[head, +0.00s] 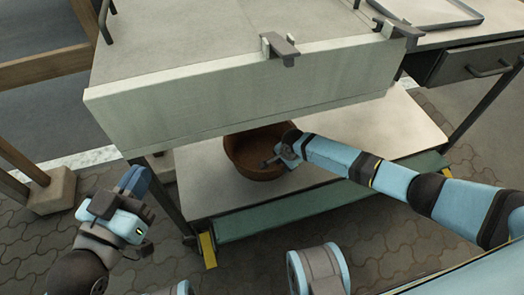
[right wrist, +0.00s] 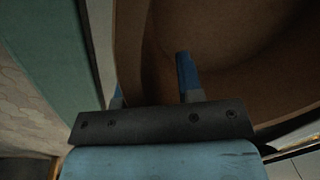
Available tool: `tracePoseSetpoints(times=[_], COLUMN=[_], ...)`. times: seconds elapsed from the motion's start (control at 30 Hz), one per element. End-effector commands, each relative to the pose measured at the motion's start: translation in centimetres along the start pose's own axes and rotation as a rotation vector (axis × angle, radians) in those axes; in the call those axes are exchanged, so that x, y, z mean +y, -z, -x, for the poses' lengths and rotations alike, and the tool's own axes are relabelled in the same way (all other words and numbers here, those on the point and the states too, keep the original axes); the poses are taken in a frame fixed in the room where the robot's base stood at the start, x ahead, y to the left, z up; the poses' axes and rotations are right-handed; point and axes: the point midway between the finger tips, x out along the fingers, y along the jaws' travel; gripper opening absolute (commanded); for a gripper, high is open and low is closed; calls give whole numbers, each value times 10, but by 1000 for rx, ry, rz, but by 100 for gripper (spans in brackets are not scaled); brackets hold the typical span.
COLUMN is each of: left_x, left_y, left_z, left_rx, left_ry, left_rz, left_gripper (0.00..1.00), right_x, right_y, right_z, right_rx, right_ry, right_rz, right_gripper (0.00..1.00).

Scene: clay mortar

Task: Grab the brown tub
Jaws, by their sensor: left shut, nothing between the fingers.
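The brown tub (head: 245,150) is a round, open bowl on the low shelf, partly hidden by the bench's front panel and my right gripper. My right gripper (head: 272,160) is at the tub's right front side. In the right wrist view, the tub (right wrist: 230,60) fills the right side. The fingers of my right gripper (right wrist: 152,88) stand apart there, one inside the tub and one outside its wall, mostly hidden by it. The wall lies between them, and the fingers do not look closed on it. My left gripper (head: 134,180) is shut and empty, away to the left of the shelf.
The pale low shelf (head: 215,190) has a green front edge (head: 300,212). The bench's deep front panel (head: 240,98) overhangs the tub. Dark clamps (head: 282,48) sit on its top edge. A bench leg (head: 172,205) stands between my left gripper and the tub.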

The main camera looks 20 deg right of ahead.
Motion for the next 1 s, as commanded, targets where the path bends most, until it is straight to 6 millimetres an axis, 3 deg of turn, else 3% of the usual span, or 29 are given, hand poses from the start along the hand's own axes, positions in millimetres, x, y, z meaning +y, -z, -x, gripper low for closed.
tracePoseSetpoints(times=[0.57, 0.7, 1.0], left_x=[0, 0, 0], left_y=[5, 5, 5], left_z=[0, 0, 0], left_rx=[-1, -1, -1], left_ry=[-1, -1, 0], left_rz=[1, 1, 1], left_gripper=[0, 0, 0], right_x=[1, 1, 1], right_y=[0, 0, 0], right_z=[-5, -5, -5], right_rx=[0, 0, 0], right_ry=[0, 0, 1], right_rz=[0, 0, 0], right_gripper=[34, 2, 0])
